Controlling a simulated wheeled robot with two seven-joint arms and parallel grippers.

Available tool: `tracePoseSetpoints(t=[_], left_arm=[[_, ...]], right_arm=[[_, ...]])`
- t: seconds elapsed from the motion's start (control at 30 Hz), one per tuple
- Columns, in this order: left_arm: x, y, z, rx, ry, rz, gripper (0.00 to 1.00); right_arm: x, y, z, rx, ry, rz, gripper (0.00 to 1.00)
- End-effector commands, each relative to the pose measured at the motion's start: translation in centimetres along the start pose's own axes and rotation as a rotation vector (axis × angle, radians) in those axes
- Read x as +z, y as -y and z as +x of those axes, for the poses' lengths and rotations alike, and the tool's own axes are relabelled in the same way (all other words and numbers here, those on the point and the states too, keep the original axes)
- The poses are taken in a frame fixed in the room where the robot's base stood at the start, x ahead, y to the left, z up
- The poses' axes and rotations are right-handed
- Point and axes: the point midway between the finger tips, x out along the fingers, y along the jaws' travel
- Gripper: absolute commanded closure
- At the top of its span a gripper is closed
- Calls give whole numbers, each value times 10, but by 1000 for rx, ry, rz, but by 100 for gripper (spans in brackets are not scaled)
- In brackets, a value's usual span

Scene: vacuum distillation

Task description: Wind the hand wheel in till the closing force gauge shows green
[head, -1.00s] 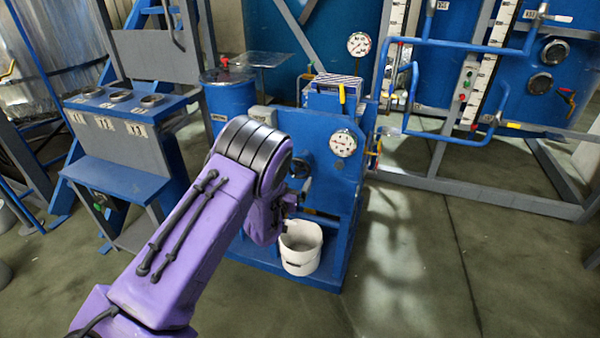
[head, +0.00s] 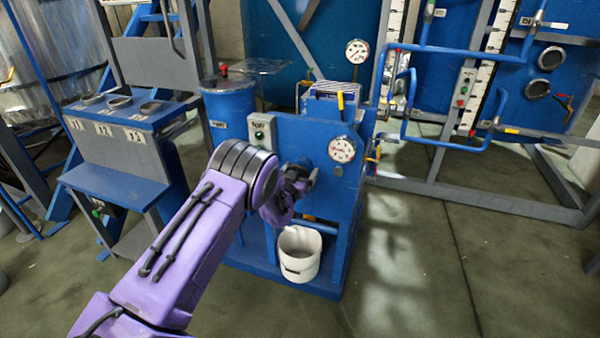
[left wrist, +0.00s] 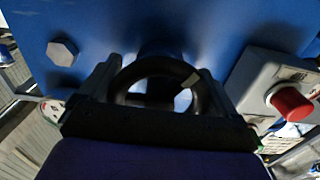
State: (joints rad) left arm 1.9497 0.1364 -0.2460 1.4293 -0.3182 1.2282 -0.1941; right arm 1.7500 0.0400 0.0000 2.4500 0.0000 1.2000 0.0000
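The hand wheel (left wrist: 155,72) is a dark ring on the blue front panel; in the left wrist view it lies between the two fingers of my left gripper (left wrist: 158,85). The fingers are spread on either side of its rim; I cannot tell whether they touch it. In the head view my left gripper (head: 298,175) is at the panel and hides most of the wheel. A round white gauge (head: 342,149) sits on the panel just right of and above the wheel; its needle is too small to read. My right gripper is out of view.
A grey box with a red button (left wrist: 290,102) is beside the wheel. A white bucket (head: 300,253) stands below on the blue base. A second gauge (head: 358,51) is higher behind. A blue drum (head: 229,110) stands left; open floor (head: 405,270) lies right.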

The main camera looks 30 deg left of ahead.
Motion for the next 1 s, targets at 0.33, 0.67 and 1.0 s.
tracePoseSetpoints(t=[0.33, 0.67, 1.0], left_arm=[[0, 0, 0, 0, 0, 244, 39], [0, 0, 0, 0, 1, 241, 0], [0, -1, -47, 2, 4, 241, 0]], right_arm=[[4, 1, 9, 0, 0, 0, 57], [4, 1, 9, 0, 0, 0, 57], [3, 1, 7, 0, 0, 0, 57]])
